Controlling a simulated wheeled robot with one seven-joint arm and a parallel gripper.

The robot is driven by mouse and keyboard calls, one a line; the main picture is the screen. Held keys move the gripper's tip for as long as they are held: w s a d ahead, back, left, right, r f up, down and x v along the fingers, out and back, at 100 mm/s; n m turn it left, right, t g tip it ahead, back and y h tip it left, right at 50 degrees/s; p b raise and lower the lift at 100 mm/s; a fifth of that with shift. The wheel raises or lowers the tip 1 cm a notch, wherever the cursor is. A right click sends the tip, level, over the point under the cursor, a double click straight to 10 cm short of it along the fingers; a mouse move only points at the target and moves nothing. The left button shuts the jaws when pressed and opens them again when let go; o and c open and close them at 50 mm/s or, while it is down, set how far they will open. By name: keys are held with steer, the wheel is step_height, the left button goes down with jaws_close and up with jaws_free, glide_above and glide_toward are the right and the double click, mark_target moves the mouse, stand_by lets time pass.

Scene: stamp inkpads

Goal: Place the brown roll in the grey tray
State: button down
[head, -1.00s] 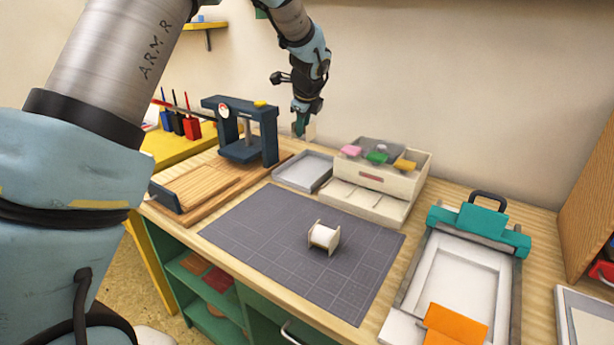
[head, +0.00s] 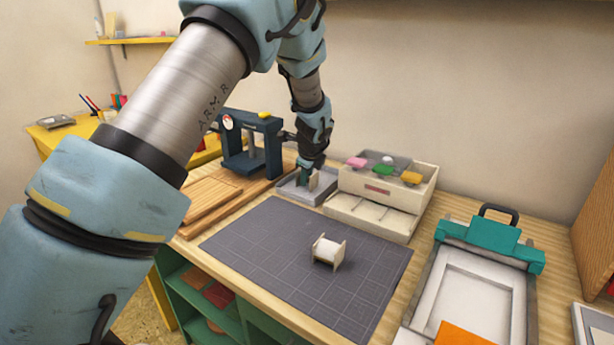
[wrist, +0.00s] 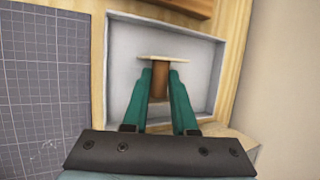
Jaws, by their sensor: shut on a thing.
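The brown roll (wrist: 159,82) shows between the two teal fingers of my gripper (wrist: 160,88) in the wrist view, with a pale end plate at its far end. My gripper is shut on it. The grey tray (wrist: 207,55) lies beneath, and the roll is inside the outline of its walls; I cannot tell whether it touches the floor. In the head view my gripper (head: 306,177) is down at the grey tray (head: 287,192), and the roll is mostly hidden there, with a pale end plate showing.
A white roll (head: 328,250) with pale ends stands on the dark cutting mat (head: 270,268). A cream drawer box (head: 372,212) stands right of the tray, and a dark blue press (head: 250,150) left of it. A teal-clamped frame (head: 480,270) is at the right.

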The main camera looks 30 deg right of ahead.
steer(key=shift+f, duration=0.1)
steer(key=c, duration=0.7)
jaws_free()
